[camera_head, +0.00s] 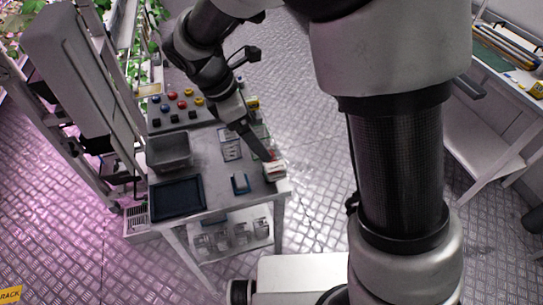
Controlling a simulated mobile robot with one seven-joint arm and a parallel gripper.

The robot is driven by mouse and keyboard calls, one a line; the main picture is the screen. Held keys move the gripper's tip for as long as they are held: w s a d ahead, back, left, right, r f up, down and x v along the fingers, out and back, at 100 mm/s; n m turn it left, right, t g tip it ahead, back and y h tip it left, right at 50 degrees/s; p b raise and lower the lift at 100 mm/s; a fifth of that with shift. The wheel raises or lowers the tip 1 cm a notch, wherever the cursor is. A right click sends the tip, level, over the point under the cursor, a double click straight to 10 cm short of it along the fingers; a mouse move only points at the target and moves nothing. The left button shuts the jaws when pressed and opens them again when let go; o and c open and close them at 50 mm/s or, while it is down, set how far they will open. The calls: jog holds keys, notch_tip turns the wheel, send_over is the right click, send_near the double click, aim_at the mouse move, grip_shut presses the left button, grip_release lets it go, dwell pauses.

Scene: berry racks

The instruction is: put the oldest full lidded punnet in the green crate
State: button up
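My gripper (266,157) reaches down over the right front corner of the grey table. No green crate shows clearly in this view.
A bench (490,140) stands at right. My arm hides the centre right.

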aim_at(274, 159)
jog(key=x, duration=0.7)
jog(key=shift+f, duration=0.15)
jog(key=shift+x, duration=2.75)
jog(key=shift+w+a, duration=0.1)
jog(key=shift+a, duration=0.1)
jog(key=c, duration=1)
